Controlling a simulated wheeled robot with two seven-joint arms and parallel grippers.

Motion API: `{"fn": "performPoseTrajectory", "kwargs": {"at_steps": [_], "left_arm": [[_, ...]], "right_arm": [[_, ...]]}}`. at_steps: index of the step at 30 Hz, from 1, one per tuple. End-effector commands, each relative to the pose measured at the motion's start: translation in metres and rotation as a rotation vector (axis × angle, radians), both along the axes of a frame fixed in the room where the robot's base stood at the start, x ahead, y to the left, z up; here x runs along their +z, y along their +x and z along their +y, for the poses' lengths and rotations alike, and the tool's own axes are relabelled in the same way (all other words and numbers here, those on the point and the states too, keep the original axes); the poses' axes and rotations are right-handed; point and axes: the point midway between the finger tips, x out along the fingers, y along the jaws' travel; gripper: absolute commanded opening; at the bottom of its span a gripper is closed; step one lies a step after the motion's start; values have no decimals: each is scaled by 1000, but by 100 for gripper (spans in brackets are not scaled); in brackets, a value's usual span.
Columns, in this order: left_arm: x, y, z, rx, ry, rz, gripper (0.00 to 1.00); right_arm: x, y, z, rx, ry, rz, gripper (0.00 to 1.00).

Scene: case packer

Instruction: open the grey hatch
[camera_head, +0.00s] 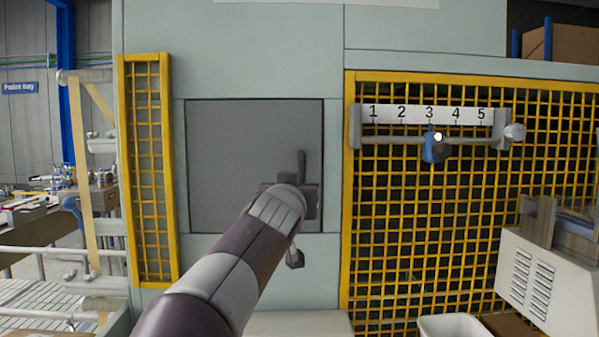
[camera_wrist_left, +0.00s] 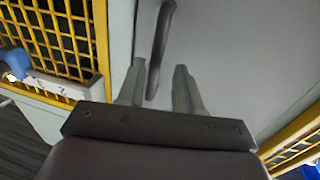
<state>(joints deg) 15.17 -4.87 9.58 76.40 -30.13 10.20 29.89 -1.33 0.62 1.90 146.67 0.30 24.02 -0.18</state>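The grey hatch (camera_head: 235,150) is a flat square panel in the pale green machine front, and it looks shut in its frame. Its dark upright handle (camera_head: 301,164) is near its right edge, partly hidden by my left arm. In the left wrist view, my left gripper (camera_wrist_left: 159,68) has its two fingers apart. The dark handle (camera_wrist_left: 160,45) reaches down between the fingers, closer to the left one in the picture. I cannot tell whether it touches that finger. The hatch face (camera_wrist_left: 235,45) lies beyond. My right gripper is in neither view.
A yellow mesh guard (camera_head: 150,170) stands left of the hatch. Right of it, another yellow mesh panel (camera_head: 400,220) carries a numbered scale (camera_head: 415,115) with a blue slider (camera_head: 429,148) near 3. A white bin (camera_head: 452,325) and a pale vented box (camera_head: 545,275) stand at lower right.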

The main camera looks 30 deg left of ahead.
Motion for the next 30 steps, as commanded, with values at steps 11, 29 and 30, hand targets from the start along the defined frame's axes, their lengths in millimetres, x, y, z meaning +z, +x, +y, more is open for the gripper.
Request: {"fn": "performPoseTrajectory", "kwargs": {"at_steps": [11, 29, 30], "left_arm": [[-1, 35, 13, 0, 1, 1, 35], [-2, 35, 12, 4, 1, -2, 0], [-2, 34, 12, 7, 0, -1, 0]], "right_arm": [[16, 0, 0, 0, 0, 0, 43], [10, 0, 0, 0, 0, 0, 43], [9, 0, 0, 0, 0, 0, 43]]}}
